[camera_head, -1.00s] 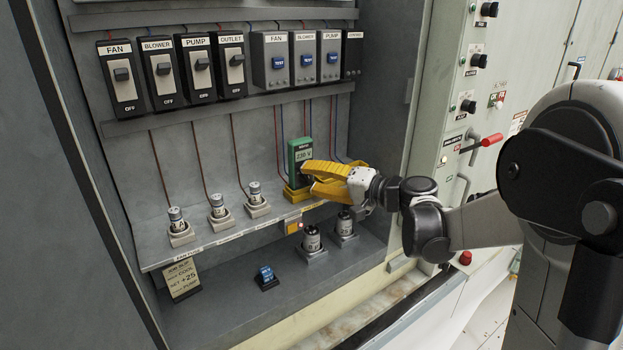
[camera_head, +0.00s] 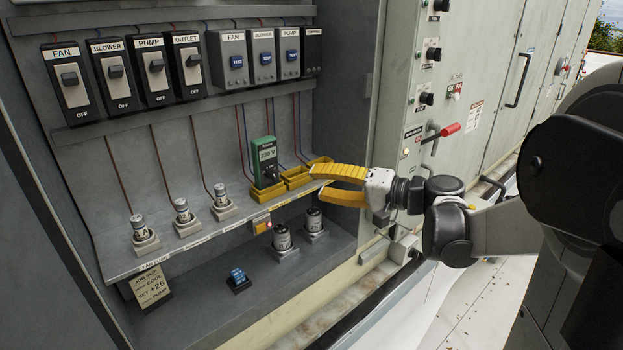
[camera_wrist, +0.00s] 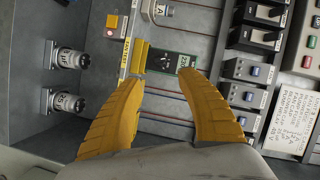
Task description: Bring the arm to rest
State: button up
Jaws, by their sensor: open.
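My gripper (camera_head: 318,183) has yellow ribbed fingers that stand apart with nothing between them. In the head view it is in front of the shelf, to the right of the green meter (camera_head: 265,162), which reads 230 V and stands in a yellow holder. In the wrist view the two fingers (camera_wrist: 163,80) spread on either side of the meter (camera_wrist: 172,62), which is beyond the fingertips and apart from them. My arm reaches in from the right, bent at the wrist.
Labelled switches (camera_head: 157,65) line the cabinet's back wall. Several fuses, such as one (camera_head: 183,211), stand on the shelf (camera_head: 205,241). Two capped cylinders, one at the left (camera_head: 282,239), stand below. A red-handled lever (camera_head: 449,130) projects from the panel at right.

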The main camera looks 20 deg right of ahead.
jog(key=shift+a, duration=0.1)
jog(key=s+a+f+n+g+h+b, duration=0.35)
jog(key=s+a+f+g+h, duration=0.25)
jog(key=s+a+f, duration=0.7)
jog(key=s+d+f+n+h, duration=0.1)
jog(key=s+d+n+h, duration=0.1)
jog(key=s+d+h, duration=0.2)
jog(key=s+d, duration=0.1)
jog(key=s, duration=0.2)
jog(key=shift+s+f+n, duration=0.25)
jog(key=shift+n, duration=0.1)
